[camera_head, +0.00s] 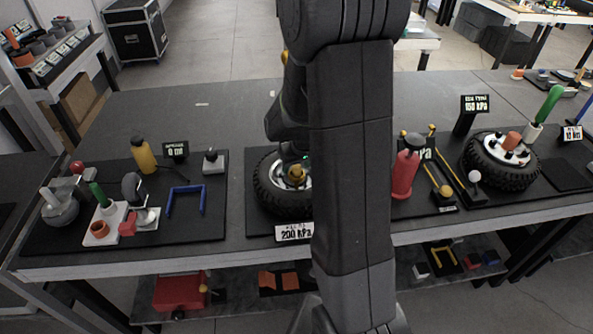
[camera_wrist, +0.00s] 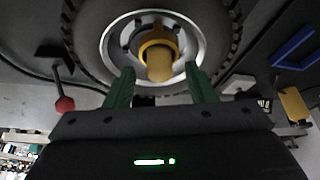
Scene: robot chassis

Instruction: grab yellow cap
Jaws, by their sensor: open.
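The yellow cap (camera_wrist: 160,62) sits at the centre of a wheel with a silver rim (camera_wrist: 113,38) and a black tyre (camera_wrist: 88,62). In the head view the yellow cap (camera_head: 296,175) shows on the wheel, partly beside my arm, and the tyre (camera_head: 265,190) lies flat on the table. My gripper (camera_wrist: 161,78) is open. Its two green fingers stand apart, one to each side of the cap in the wrist view, with nothing held. In the head view my arm hides the right part of the wheel and most of the gripper.
A sign reading 200 kPa (camera_head: 294,232) stands before the wheel. A red bottle (camera_head: 405,172) and a second wheel (camera_head: 500,160) stand right. The table behind the left mat is clear.

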